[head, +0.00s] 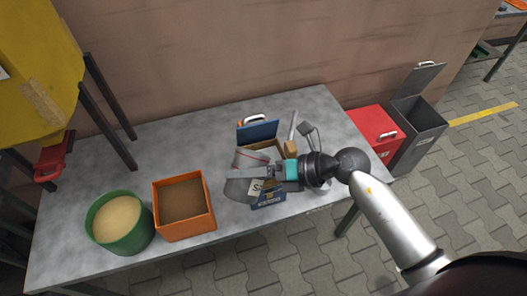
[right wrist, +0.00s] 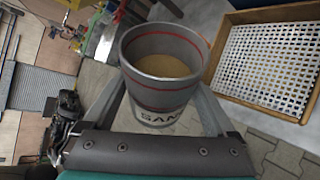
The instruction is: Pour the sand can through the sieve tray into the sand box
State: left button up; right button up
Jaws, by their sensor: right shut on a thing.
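My right gripper (head: 247,174) reaches in from the right over the table and is shut on the grey sand can (head: 241,188). In the right wrist view the fingers lie on both sides of the sand can (right wrist: 160,85), which has red stripes, a partly hidden label and sand inside. The sieve tray (right wrist: 232,92), a brown-framed tray with a white perforated bottom, is at the right of that view, apart from the can. An orange box (head: 186,225) with a brown inside stands left of the can; whether it is the sand box is unclear. My left gripper is out of view.
A green tub (head: 122,244) of pale sand stands left of the orange box. A blue box (head: 270,200) with a raised lid (head: 257,131) is partly hidden by my gripper. Red (head: 374,125) and grey (head: 414,130) bins stand right of the table. The table's back left is clear.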

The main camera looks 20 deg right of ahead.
dwell(0.3)
jog(key=shift+r+m+g+y, duration=0.4)
jog(key=shift+r+m, duration=0.05)
jog(key=shift+m, duration=0.25)
dwell(1.8)
jog(key=shift+w+d+f+m+g+y+b, duration=0.15)
jog(key=shift+f+m+g+y+b, duration=0.15)
jog(key=shift+m+y+b, duration=0.35)
dwell(1.9)
jog(key=shift+w+d+r+m+g+y, duration=0.3)
jog(key=shift+w+d+r+m, duration=0.25)
jog(key=shift+w, duration=0.2)
dwell(1.9)
